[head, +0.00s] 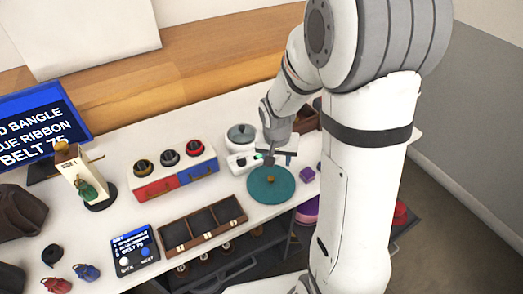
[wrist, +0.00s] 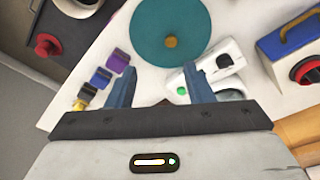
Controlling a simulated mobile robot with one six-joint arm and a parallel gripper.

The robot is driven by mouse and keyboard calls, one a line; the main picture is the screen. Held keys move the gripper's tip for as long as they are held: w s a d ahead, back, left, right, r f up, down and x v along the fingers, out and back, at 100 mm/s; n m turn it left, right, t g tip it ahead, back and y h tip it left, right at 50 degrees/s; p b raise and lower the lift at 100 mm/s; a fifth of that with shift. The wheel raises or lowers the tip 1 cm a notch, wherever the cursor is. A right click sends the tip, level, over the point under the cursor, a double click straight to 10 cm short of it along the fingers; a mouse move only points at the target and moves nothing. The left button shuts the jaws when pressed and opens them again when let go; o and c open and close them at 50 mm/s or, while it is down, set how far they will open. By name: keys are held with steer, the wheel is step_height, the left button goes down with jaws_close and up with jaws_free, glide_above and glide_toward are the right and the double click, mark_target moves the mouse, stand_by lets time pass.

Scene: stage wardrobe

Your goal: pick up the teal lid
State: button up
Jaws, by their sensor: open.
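The teal lid (head: 262,192) is a flat round disc with a small brass-coloured knob (head: 270,179) at its middle. It lies on the white table near the front edge. In the wrist view the lid (wrist: 150,30) is at the top centre, with its knob (wrist: 171,41) facing me. My gripper (head: 279,156) is just behind the lid in the head view. In the wrist view its two blue fingers (wrist: 158,80) are apart with nothing held between them. The lid and knob lie beyond the fingertips, apart from them.
A white device (wrist: 222,65) lies beside the lid, close to one finger. Small coloured rolls (wrist: 102,77) stand on the other side. A round pot (head: 241,134) is behind. A wooden compartment tray (head: 203,222) and a red-and-blue drawer box (head: 172,185) stand left of the lid.

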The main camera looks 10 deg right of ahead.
steer(key=m+p, duration=0.1)
steer(key=p, duration=0.1)
glide_toward(271, 178)
steer(key=shift+w+d+f, duration=0.1)
steer(key=shift+w+f, duration=0.1)
steer(key=shift+f, duration=1.25)
steer(key=shift+w+d+f, duration=0.15)
steer(key=shift+w+f, duration=0.05)
steer(key=shift+f, duration=1.2)
steer(key=shift+w+d+f, duration=0.1)
steer(key=shift+w+f, duration=0.15)
steer(key=shift+f, duration=1.2)
jaws_close()
